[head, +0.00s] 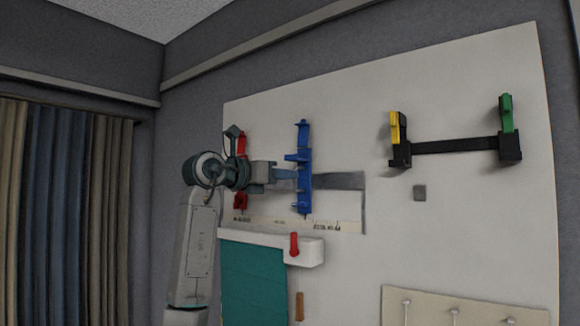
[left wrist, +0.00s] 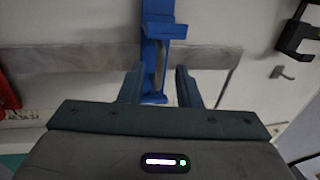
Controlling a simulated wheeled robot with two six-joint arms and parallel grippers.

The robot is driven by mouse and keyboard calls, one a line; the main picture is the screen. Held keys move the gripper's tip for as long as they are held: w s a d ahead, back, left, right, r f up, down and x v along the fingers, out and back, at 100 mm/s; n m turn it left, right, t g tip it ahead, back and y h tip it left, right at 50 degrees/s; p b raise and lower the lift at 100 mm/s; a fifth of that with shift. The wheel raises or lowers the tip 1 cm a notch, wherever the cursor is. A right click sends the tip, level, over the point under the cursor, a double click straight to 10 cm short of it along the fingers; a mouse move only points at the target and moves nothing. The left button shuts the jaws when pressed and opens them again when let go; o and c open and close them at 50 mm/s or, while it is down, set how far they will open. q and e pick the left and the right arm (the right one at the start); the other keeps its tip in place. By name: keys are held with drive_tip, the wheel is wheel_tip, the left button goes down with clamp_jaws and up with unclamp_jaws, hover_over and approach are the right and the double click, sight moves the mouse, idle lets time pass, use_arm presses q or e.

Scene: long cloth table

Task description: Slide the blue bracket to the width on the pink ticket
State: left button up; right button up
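The blue bracket (head: 304,180) stands upright on a grey horizontal rail (head: 342,181) on the pale wall board. A red bracket (head: 241,199) is on the same rail to its left, partly hidden behind my arm. My left gripper (head: 292,175) is at the blue bracket's middle, reaching in from the left. In the left wrist view, the two fingers (left wrist: 158,84) are apart on either side of the blue bracket (left wrist: 154,55), with a visible gap on the right side. I cannot make out a pink ticket. My right gripper is not in view.
A marked strip (head: 325,226) runs below the rail. Under it are a white ledge (head: 306,251) with a red piece (head: 294,244) and a teal panel (head: 252,283). A black bar (head: 455,145) with yellow and green clips is at the upper right. The rail's right end is clear.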

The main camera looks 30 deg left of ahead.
sight(298, 180)
use_arm(q)
drive_tip(key=x, duration=0.2)
drive_tip(key=shift+w+p, duration=0.35)
drive_tip(key=shift+p, duration=0.05)
